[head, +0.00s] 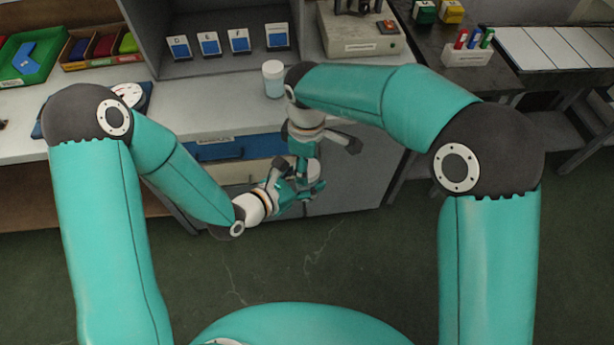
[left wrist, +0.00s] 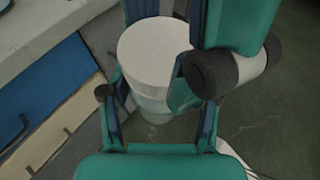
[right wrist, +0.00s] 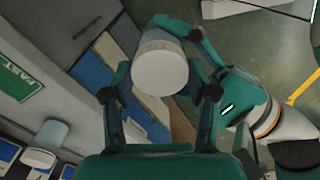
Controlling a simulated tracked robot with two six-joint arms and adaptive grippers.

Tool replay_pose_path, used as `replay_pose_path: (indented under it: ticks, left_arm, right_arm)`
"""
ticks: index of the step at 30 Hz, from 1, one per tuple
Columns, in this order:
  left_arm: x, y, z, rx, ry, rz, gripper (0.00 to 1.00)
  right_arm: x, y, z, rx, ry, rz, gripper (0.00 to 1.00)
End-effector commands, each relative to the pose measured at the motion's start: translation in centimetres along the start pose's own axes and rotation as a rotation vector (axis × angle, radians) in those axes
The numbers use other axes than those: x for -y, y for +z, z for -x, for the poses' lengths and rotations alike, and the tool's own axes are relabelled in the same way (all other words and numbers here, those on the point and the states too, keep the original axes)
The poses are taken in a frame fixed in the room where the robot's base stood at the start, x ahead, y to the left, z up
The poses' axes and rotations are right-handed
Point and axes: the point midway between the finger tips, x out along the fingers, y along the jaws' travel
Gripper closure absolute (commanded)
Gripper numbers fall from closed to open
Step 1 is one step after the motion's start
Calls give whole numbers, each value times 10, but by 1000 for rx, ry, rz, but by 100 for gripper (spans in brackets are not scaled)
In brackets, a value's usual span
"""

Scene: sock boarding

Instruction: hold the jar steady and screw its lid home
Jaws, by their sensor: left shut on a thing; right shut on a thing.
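The jar (left wrist: 153,108) is a pale translucent cylinder with a wide white lid (left wrist: 155,58) on top. In the left wrist view my left gripper (left wrist: 158,112) is shut on the jar's body, one finger on each side. My right gripper (right wrist: 160,88) is shut around the lid, whose flat face (right wrist: 160,72) fills its fingers in the right wrist view. In the head view both grippers meet in front of the bench, mostly hiding the jar. The lid sits on the jar; I cannot tell whether there is a gap between them.
Another white-lidded jar (head: 273,79) stands on the bench near its front edge, close to my right arm. Blue-fronted drawers (head: 225,150) lie behind the grippers. A grey device (head: 358,42) and parts trays (head: 30,58) stand farther back. The floor in front is clear.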

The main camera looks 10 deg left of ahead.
Motion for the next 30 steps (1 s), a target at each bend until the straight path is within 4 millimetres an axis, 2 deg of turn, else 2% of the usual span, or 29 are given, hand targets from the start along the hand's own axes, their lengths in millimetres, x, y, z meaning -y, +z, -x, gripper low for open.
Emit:
replay_pose_path:
  ticks: [1, 2, 6, 16, 20, 23, 30]
  left_arm:
    - [1, 0, 0, 1, -2, -1, 100]
    - [1, 0, 0, 1, -2, -1, 100]
    - [1, 0, 0, 1, -2, -1, 100]
    - [0, 0, 0, 1, -1, -1, 100]
    - [0, 0, 0, 1, -1, -1, 100]
    - [0, 0, 0, 1, -1, -1, 100]
    - [0, 0, 0, 1, -1, -1, 100]
  right_arm:
    - [-1, 0, 0, -1, 3, 0, 84]
    - [-1, 0, 0, -1, 3, 0, 37]
    - [-1, 0, 0, -1, 3, 1, 14]
    - [-1, 0, 1, -1, 2, 1, 13]
    - [-1, 0, 7, -2, 3, 1, 13]
    - [-1, -1, 19, -3, 4, 0, 13]
    - [-2, -1, 66, -5, 5, 1, 13]
